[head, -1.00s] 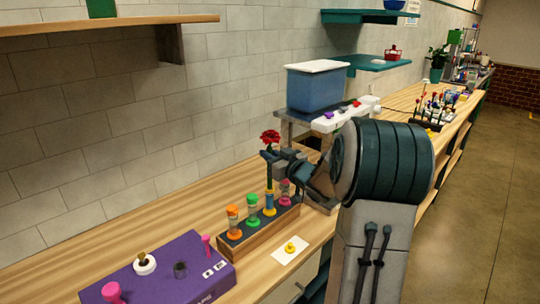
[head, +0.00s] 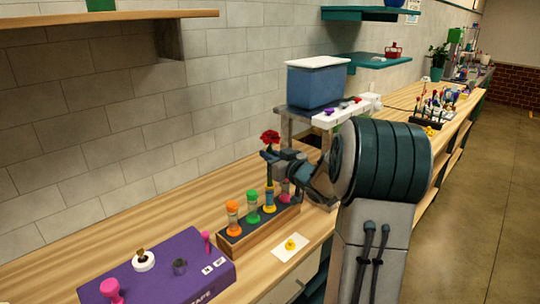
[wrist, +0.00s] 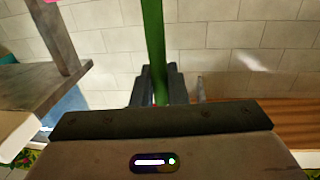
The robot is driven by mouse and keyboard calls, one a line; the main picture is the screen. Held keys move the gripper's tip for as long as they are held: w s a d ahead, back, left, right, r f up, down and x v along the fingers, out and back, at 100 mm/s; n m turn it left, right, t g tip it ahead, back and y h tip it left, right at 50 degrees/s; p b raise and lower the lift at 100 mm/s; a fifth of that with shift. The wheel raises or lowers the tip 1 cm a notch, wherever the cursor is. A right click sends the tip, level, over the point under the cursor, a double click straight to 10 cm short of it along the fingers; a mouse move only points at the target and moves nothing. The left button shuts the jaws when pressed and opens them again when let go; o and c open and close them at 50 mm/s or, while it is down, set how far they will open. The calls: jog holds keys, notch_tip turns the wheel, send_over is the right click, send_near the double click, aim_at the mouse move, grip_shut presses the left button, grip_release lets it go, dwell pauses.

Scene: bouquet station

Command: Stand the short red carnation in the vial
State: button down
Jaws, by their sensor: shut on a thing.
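The red carnation (head: 270,137) is upright, bloom on top, with its green stem pointing down. My gripper (head: 271,156) is shut on the stem below the bloom. In the wrist view the green stem (wrist: 154,45) runs between the two dark fingers of my gripper (wrist: 160,88). The stem's lower end meets the mouth of the yellow-rimmed vial (head: 269,203) in the wooden rack (head: 262,229). I cannot tell how far it is inside. This vial stands between a green-capped vial (head: 253,207) and a pink vial (head: 285,193) partly behind my arm.
An orange-capped vial (head: 232,218) is at the rack's left end. A yellow cap (head: 290,244) lies on a white card (head: 289,250) in front. A purple box (head: 165,272) is at left. A blue bin (head: 317,85) stands on a stand behind my arm.

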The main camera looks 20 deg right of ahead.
jog(key=shift+f+b, duration=1.2)
jog(key=shift+f, duration=0.4)
dwell(0.3)
jog(key=c, duration=0.8)
grip_release()
jog(key=shift+s, duration=0.1)
jog(key=v, duration=0.9)
dwell(0.3)
dwell(0.6)
